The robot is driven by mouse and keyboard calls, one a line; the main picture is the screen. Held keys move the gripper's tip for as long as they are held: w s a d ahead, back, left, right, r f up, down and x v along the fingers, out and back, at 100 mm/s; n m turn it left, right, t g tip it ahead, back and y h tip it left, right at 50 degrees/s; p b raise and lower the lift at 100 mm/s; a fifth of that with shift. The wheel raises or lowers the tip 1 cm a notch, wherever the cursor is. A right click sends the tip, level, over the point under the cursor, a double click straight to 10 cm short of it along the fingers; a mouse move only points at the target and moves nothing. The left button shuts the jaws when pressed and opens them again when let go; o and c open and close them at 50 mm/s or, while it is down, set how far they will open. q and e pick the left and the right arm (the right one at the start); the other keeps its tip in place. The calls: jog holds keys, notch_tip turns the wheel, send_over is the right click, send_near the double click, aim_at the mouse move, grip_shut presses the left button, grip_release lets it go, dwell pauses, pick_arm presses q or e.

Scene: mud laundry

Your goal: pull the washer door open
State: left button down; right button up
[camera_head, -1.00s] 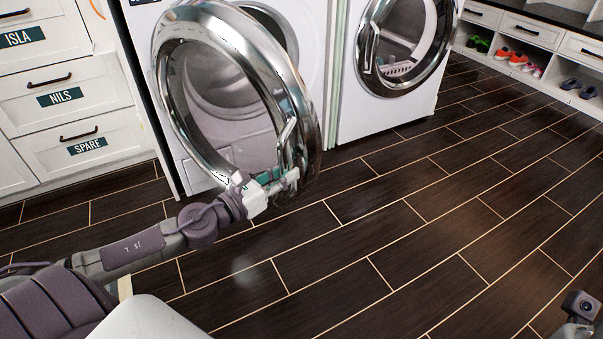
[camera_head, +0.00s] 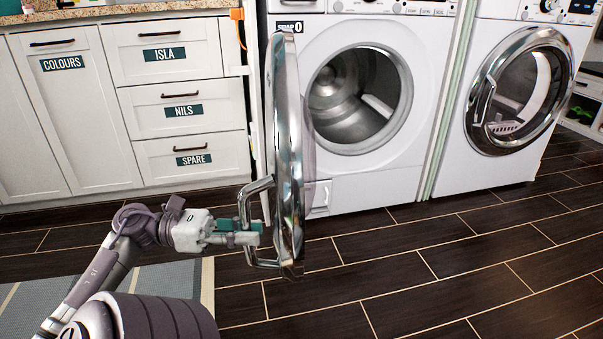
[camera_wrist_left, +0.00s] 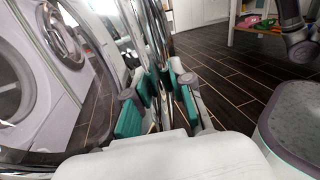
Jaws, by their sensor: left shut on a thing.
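The washer (camera_head: 425,120) is white, and its round drum opening (camera_head: 340,92) shows uncovered. Its chrome-rimmed door (camera_head: 290,150) stands wide open at the left of the opening, seen nearly edge-on. The door's chrome handle (camera_head: 262,187) faces left. My left gripper (camera_head: 250,232) is shut on the handle's lower part, coming from the left. In the left wrist view, the teal-padded fingers of the left gripper (camera_wrist_left: 160,100) are on either side of the bright handle bar. My right gripper is not in view.
A second machine (camera_head: 455,150) with a closed round door (camera_head: 520,90) stands to the right. White labelled drawers (camera_head: 185,110) are on the left, near the swung door. A striped rug (camera_head: 180,290) lies below my left arm. The dark tiled floor (camera_head: 430,270) is clear in front.

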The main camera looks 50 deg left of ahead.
pick_arm(q)
jog(key=a+v, duration=0.1)
jog(key=v, duration=1.1)
jog(key=shift+w, duration=0.4)
jog(key=c, duration=1)
grip_release()
jog(key=v, duration=1.2)
jog(key=shift+w, duration=0.15)
